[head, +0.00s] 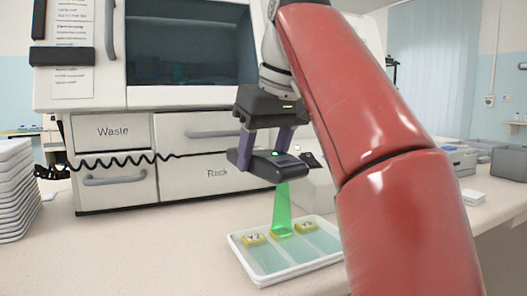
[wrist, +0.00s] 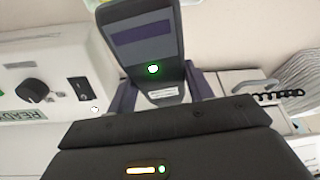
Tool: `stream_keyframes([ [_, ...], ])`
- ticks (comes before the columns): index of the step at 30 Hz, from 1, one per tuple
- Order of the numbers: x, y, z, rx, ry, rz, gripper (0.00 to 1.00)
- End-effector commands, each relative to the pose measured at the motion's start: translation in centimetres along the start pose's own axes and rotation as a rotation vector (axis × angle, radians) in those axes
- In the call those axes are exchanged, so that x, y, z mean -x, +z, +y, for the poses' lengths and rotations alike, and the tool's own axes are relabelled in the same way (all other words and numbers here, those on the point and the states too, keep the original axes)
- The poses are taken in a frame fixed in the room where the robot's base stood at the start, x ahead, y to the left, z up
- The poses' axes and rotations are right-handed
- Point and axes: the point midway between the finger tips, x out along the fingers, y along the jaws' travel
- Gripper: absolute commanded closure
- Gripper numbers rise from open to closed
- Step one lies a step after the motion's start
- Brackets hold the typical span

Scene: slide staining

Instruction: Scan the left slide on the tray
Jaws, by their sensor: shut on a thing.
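My gripper (head: 263,156) is shut on a dark handheld scanner (head: 277,168), held above the tray. In the wrist view the scanner (wrist: 143,42) sits between the purple fingers, with a green light lit on it. A green beam (head: 282,206) fans down from the scanner onto the yellow label of the middle slide (head: 296,246). The white tray (head: 250,276) lies on the counter with three slides side by side. The left slide (head: 268,258) has a yellow label with dark marks, outside the beam. The right slide (head: 322,240) also has a yellow label.
A black coiled cord (head: 110,160) runs left from the scanner area across the cabinet front. A white machine with Waste (head: 113,131) and Rack (head: 217,172) drawers stands behind. Stacked white trays (head: 14,190) stand at far left. The counter left of the slide tray is clear.

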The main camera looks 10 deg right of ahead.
Motion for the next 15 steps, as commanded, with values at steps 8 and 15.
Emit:
stream_keyframes([
  [8,0.71,-0.29,0.01,0.0,0.0,0.0,0.76],
  [15,0.33,-0.22,-0.37,0.001,-0.001,0.0,0.76],
])
